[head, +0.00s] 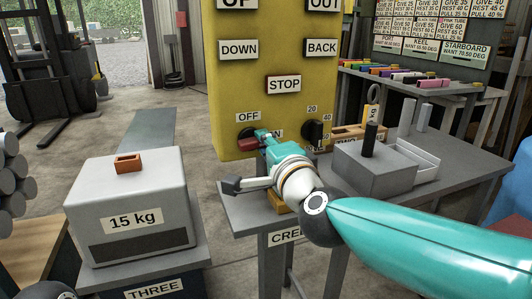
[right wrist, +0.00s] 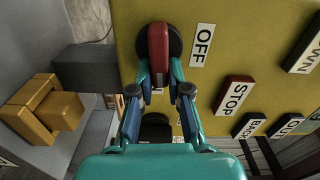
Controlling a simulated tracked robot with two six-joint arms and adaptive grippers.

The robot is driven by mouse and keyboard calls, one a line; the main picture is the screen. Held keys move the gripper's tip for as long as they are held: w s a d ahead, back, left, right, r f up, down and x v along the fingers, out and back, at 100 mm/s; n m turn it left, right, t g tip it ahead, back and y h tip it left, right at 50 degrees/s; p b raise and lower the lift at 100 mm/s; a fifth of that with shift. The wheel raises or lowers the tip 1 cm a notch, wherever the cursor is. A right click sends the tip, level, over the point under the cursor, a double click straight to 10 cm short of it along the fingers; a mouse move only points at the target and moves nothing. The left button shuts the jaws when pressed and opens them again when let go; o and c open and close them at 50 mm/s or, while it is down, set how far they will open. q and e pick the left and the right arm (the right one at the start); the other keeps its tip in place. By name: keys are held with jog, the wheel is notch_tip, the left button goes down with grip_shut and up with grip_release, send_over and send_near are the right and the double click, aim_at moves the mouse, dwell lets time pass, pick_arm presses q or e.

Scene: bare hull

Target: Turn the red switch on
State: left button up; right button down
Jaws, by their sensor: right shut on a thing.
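The red switch (head: 248,144) sits low on the left of a yellow control panel (head: 228,85), under the OFF label (head: 249,116). A second label to its right, showing only "N", is partly hidden by my right gripper (head: 260,136). In the right wrist view, the red handle (right wrist: 158,46) lies on a round black base. My right gripper (right wrist: 159,72) has its two fingers at the sides of the handle's near end and is shut on it. My left gripper is not in view.
A black knob (head: 314,131) with a number scale is right of the switch. A grey table (head: 240,210) below bears a grey block with a black post (head: 370,140). A 15 kg box (head: 130,215) stands left. Buttons, including STOP (head: 284,84), are above.

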jog(key=shift+d+f+m+b, duration=0.1)
jog(key=shift+f+m+b, duration=0.2)
jog(key=shift+m, duration=0.3)
jog(key=c, duration=1.1)
grip_release()
jog(key=shift+w+d, duration=0.1)
jog(key=shift+r, duration=0.1)
jog(key=v, duration=1.2)
